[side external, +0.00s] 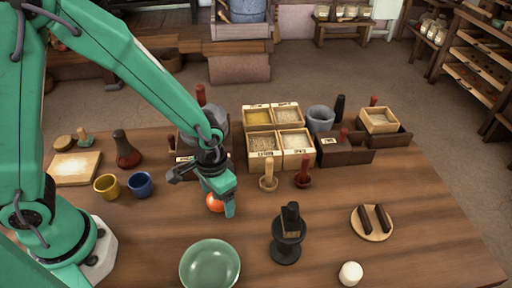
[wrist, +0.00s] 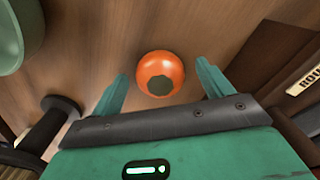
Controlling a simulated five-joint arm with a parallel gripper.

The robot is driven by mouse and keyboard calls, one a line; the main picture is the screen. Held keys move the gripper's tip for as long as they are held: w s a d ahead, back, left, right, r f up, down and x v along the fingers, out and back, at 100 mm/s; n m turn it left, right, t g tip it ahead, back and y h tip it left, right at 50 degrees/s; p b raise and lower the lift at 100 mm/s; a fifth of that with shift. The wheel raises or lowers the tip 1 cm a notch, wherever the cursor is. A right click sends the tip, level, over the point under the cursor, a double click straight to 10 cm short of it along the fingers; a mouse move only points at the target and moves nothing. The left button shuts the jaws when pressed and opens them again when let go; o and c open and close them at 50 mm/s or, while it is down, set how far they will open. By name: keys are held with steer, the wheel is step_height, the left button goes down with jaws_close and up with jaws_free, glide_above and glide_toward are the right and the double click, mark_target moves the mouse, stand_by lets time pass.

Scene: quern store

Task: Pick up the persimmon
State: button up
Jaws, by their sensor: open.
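The orange persimmon (wrist: 160,73) with a dark calyx facing the camera lies on the wooden table in the wrist view. My gripper (wrist: 163,82) is open, with one green finger on each side of the persimmon and a gap to both. In the side external view the persimmon (side external: 214,203) is partly hidden behind my gripper (side external: 218,200), which points down at it. I cannot tell how far the fingertips are above the table.
A green bowl (side external: 210,268) stands in front, and a dark stand (side external: 288,236) is to its right. Grain boxes (side external: 263,143) sit behind. A blue cup (side external: 139,184) and a yellow cup (side external: 106,187) are to the left.

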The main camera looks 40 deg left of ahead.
steer(key=c, duration=1.1)
steer(key=shift+r, duration=0.1)
steer(key=shift+r, duration=0.65)
step_height(320, 180, up, 3)
steer(key=shift+f, duration=0.15)
steer(key=s+d+r, duration=0.2)
steer(key=s, duration=0.1)
steer(key=s+d+r, duration=0.2)
steer(key=s, duration=0.1)
steer(key=s+d+r, duration=0.2)
steer(key=s, duration=0.1)
steer(key=shift+s+d+r, duration=0.3)
steer(key=shift+s+r, duration=0.05)
steer(key=shift+r, duration=0.05)
